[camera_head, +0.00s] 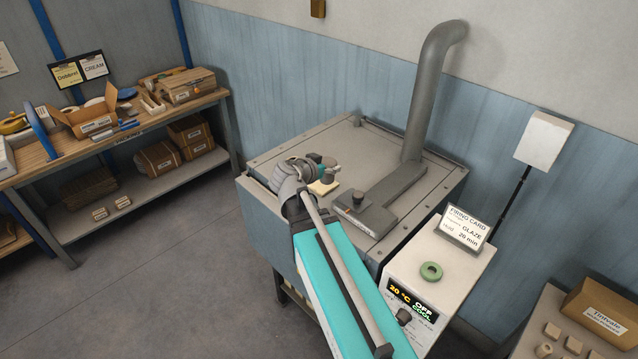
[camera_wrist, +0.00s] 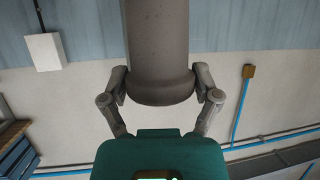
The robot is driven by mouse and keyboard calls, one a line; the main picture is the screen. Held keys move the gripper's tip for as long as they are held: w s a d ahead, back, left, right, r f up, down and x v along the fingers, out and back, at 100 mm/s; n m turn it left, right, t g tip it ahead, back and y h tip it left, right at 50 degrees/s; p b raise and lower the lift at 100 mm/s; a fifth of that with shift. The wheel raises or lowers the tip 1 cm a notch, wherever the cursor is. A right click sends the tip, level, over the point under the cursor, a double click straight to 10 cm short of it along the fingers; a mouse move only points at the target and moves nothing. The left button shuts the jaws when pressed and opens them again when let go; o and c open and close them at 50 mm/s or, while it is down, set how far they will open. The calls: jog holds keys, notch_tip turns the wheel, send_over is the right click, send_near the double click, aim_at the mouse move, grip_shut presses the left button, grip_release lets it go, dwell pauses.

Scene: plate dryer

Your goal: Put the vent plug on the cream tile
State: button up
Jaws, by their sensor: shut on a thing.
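My gripper (camera_head: 318,165) is over the kiln-like dryer's lid, near the cream tile. It is shut on a small grey-brown piece, the vent plug (camera_head: 329,173), seen at its tip. In the wrist view the two fingers stand on either side of a rounded grey-brown body (camera_wrist: 160,90), which blends with the grey pipe behind it. The cream tile (camera_head: 323,188) lies on the lid just below the gripper, partly covered by it. I cannot tell whether the plug touches the tile.
A thick grey flue pipe (camera_head: 428,95) rises right of the gripper. Its flat duct carries a dark knob (camera_head: 358,197). A control box (camera_head: 450,285) with a green ring (camera_head: 431,271) and a firing card (camera_head: 465,227) stands at the right. The lid's back left (camera_head: 345,140) is free.

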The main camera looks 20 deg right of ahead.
jog(key=shift+w, duration=0.15)
jog(key=w+d+f+b, duration=0.4)
jog(key=w+f+b, duration=0.5)
jog(key=w, duration=0.3)
jog(key=shift+d, duration=0.3)
jog(key=shift+w+d+f+b, duration=0.15)
jog(key=shift+w+f+b, duration=0.25)
jog(key=shift+f+b, duration=1.6)
jog(key=shift+f, duration=0.05)
